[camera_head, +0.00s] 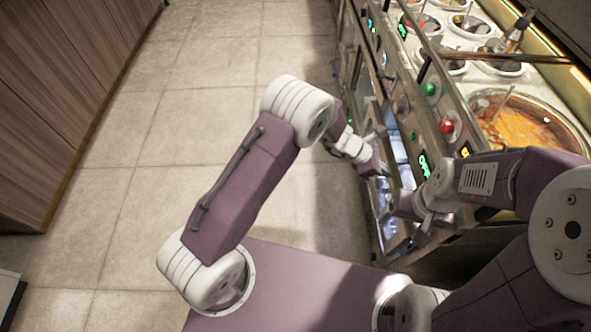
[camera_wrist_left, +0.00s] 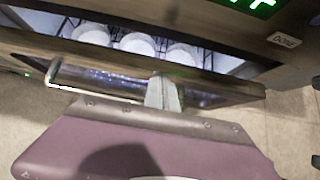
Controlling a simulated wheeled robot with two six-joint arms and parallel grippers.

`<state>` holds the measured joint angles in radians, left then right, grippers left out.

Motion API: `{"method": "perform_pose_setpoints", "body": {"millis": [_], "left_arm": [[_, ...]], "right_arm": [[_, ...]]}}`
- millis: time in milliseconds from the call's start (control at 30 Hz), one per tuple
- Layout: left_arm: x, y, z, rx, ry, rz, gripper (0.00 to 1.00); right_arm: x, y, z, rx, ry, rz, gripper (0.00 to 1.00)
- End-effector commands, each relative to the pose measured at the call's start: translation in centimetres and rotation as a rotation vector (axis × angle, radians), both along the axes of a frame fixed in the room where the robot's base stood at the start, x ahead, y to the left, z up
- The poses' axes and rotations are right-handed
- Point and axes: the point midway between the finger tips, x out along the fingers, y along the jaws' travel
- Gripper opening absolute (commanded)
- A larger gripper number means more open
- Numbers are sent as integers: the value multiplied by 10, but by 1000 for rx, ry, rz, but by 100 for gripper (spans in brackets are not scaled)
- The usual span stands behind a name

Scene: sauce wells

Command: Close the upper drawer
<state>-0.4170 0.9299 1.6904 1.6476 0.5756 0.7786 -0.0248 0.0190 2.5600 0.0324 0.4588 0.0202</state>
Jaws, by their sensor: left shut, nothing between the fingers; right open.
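The upper drawer (camera_wrist_left: 225,88) stands partly open in the left wrist view, with white round items (camera_wrist_left: 138,43) inside. A metal bar handle (camera_wrist_left: 85,88) sits on its front, to the left of my gripper. My left gripper (camera_wrist_left: 163,92) is shut and empty, its fingertips at the drawer's front; I cannot tell whether they touch. In the head view my left gripper (camera_head: 378,169) is by the counter's front, where the drawer is largely hidden. My right gripper (camera_head: 424,214) is open, below and to the right of the left one, near the counter front.
The counter holds a large sauce well (camera_head: 525,125), smaller wells, and a bottle (camera_head: 515,32). Its front has a red button (camera_head: 447,126), a green button (camera_head: 430,89) and lit displays. Wooden cabinets (camera_head: 50,90) stand at left. The tiled floor (camera_head: 190,110) between is clear.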

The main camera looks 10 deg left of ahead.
Motion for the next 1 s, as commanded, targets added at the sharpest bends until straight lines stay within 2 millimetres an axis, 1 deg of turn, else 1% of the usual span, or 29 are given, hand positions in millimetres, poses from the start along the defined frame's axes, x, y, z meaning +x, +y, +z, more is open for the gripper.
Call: {"method": "perform_pose_setpoints", "body": {"millis": [33, 100, 200, 400, 600, 1000], "left_arm": [[1, -10, 2, 0, -1, -4, 0], [2, -22, 2, 0, -1, -4, 0], [4, -36, 1, 0, -1, -3, 0], [6, -53, 1, 0, -1, -1, 0], [7, -58, 0, 0, -1, 1, 0], [7, -58, 1, -2, -1, -1, 0]], "right_arm": [[0, 0, 4, 0, 0, 0, 82], [0, 0, 7, 0, 0, 0, 82], [0, 0, 9, 0, 0, 0, 82], [0, 0, 12, 0, 0, 0, 82], [0, 0, 12, 0, 0, 0, 82], [0, 0, 12, 0, 0, 0, 82]]}}
